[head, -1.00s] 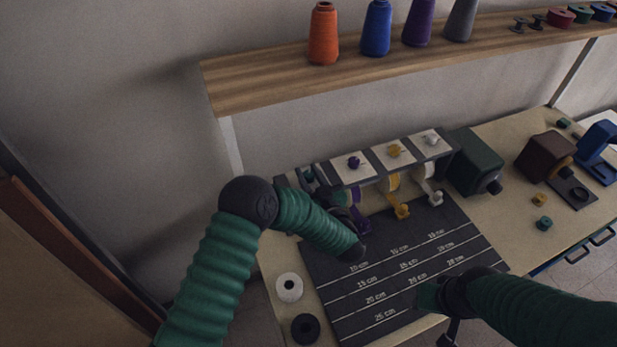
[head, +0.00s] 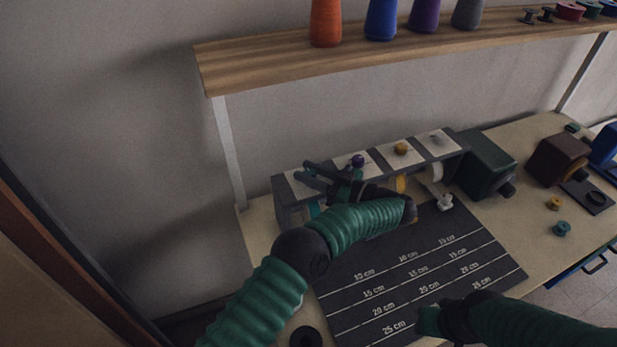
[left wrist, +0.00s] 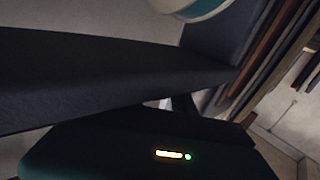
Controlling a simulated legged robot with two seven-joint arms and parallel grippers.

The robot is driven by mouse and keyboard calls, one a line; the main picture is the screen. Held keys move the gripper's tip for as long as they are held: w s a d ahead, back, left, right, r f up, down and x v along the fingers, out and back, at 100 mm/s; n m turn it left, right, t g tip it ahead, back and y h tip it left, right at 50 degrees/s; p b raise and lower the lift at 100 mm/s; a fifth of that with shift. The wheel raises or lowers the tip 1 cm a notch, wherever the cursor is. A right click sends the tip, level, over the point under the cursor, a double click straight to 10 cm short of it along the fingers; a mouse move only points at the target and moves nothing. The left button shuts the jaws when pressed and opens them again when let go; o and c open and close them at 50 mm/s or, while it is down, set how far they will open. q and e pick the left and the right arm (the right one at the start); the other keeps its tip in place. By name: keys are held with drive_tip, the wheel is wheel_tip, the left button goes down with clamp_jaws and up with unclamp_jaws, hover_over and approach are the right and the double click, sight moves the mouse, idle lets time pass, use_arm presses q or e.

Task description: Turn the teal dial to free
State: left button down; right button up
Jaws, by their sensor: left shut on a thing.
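The dispenser rack has a row of pale plates on top, each for one dial. My left gripper (head: 306,174) reaches over the leftmost plate (head: 297,188) and is shut on the teal dial there, which its fingers hide. I cannot read the dial's setting. A bit of teal ribbon (head: 314,210) shows below that plate. The left wrist view is dark, with a pale round thing with a teal edge (left wrist: 200,8) at the top. My right gripper (head: 430,321) hangs over the front of the mat, and its jaws are unclear.
Purple (head: 357,160), yellow (head: 401,149) and white (head: 435,138) dials stand to the right. The dark measuring mat (head: 400,300) is in front. A wooden shelf (head: 270,72) with thread cones runs above. A green box (head: 486,163) stands at the rack's right end.

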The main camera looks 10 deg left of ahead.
sight(311, 171)
idle(0.4)
use_arm(q)
drive_tip(key=c, duration=1.4)
unclamp_jaws()
drive_tip(key=o, duration=0.3)
drive_tip(key=shift+d, duration=0.2)
drive_tip(key=shift+o, duration=0.2)
drive_tip(key=shift+r, duration=0.1)
wheel_tip(311, 171, up, 4)
drive_tip(key=p, duration=0.3)
drive_tip(key=shift+w+d+r, duration=0.1)
drive_tip(key=shift+r, duration=0.05)
drive_tip(key=s+d+p, duration=0.3)
drive_tip(key=s+p, duration=0.8)
drive_tip(key=s, duration=0.4)
drive_tip(key=shift+s+r, duration=0.15)
drive_tip(key=shift+s, duration=0.2)
